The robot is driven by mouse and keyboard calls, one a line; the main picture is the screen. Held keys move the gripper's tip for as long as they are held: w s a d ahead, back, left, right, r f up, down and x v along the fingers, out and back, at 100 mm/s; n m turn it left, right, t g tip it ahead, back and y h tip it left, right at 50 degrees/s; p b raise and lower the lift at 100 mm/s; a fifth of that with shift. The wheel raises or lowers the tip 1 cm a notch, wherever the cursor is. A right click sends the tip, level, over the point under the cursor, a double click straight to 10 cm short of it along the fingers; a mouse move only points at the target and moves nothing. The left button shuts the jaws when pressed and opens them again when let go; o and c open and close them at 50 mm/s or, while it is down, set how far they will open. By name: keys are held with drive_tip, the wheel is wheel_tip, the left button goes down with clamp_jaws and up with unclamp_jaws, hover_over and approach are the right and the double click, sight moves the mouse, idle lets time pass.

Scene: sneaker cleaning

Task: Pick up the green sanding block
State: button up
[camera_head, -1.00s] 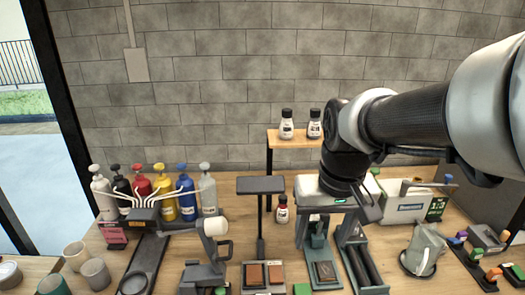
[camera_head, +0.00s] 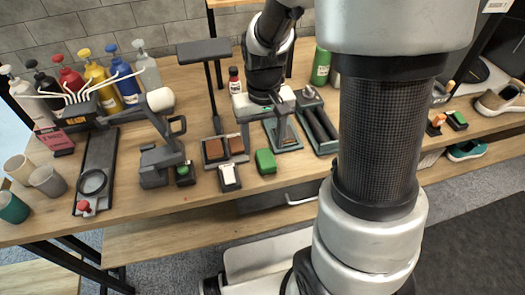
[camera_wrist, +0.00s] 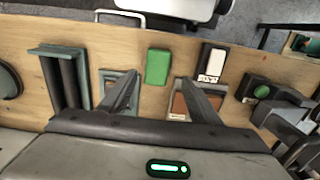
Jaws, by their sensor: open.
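The green sanding block (camera_head: 265,161) lies near the front edge of the wooden workbench (camera_head: 190,195) in the head view. It also shows in the wrist view (camera_wrist: 158,64), upper middle, between and just beyond my fingertips. My gripper (camera_wrist: 157,82) is open and empty, with one finger on each side of the block's line. In the head view my gripper (camera_head: 263,128) hangs over the bench, behind the block. It appears apart from the block.
A white-topped block (camera_head: 229,177) and a tray with brown pads (camera_head: 224,149) lie left of the green block. A dark-railed holder (camera_head: 318,127) stands to its right. A drawer handle (camera_head: 301,199) sticks out below the bench front. Pump bottles (camera_head: 98,80) stand at the back left.

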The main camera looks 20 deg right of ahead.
sight(266, 157)
drive_tip(key=shift+s+d+f+b, duration=0.1)
drive_tip(key=shift+f+b, duration=0.1)
drive_tip(key=shift+f, duration=0.8)
drive_tip(key=shift+d+f+b, duration=0.15)
drive_tip(key=shift+f, duration=0.9)
drive_tip(key=shift+s+d+f+b, duration=0.1)
drive_tip(key=shift+f+b, duration=0.1)
drive_tip(key=shift+f, duration=0.8)
drive_tip(key=c, duration=1.2)
